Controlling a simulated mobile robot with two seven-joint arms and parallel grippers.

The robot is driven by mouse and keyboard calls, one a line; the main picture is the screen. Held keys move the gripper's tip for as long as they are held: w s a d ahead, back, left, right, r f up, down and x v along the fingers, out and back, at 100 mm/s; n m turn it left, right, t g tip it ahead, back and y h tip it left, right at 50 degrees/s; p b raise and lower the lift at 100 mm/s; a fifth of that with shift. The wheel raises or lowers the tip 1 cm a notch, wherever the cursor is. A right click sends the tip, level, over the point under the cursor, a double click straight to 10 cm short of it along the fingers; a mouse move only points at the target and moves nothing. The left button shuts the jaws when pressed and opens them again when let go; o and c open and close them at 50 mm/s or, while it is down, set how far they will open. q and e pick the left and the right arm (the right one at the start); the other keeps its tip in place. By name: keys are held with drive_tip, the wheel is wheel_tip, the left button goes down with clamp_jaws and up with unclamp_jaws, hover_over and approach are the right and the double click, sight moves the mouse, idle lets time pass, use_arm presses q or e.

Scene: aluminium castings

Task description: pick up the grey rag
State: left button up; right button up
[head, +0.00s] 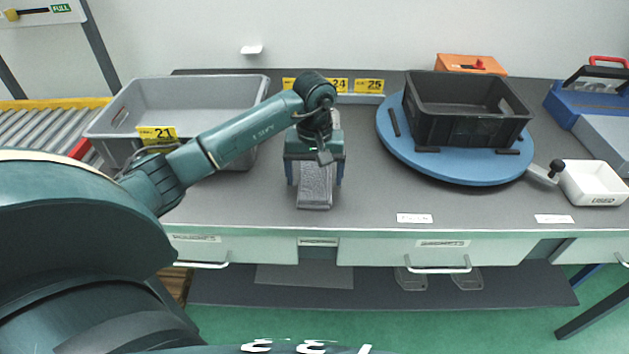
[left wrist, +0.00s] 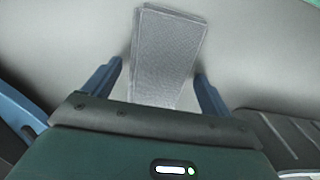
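The grey rag (head: 315,190) is a folded, textured strip lying on the dark grey bench top near its front edge. It also shows in the left wrist view (left wrist: 166,50), reaching from between the fingers to beyond their tips. My left gripper (head: 314,180) is over the rag's far part and points down. In the left wrist view its fingers (left wrist: 158,71) are spread, one on each side of the rag, with a gap on both sides. The rag's far end is hidden under the gripper. My right gripper is not in view.
A grey bin (head: 190,92) stands on the left. A black crate (head: 470,134) sits on a blue round turntable (head: 400,147) at the right. A white tray (head: 594,184) and a blue toolbox (head: 562,104) are farther right. Bench space right of the rag is clear.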

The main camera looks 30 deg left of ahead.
sight(314, 179)
use_arm(q)
drive_tip(key=c, duration=0.9)
drive_tip(key=shift+r, duration=0.1)
drive_tip(key=shift+c, duration=0.2)
wheel_tip(314, 179, up, 10)
drive_tip(key=b, duration=0.1)
drive_tip(key=o, duration=0.4)
drive_tip(key=c, duration=0.3)
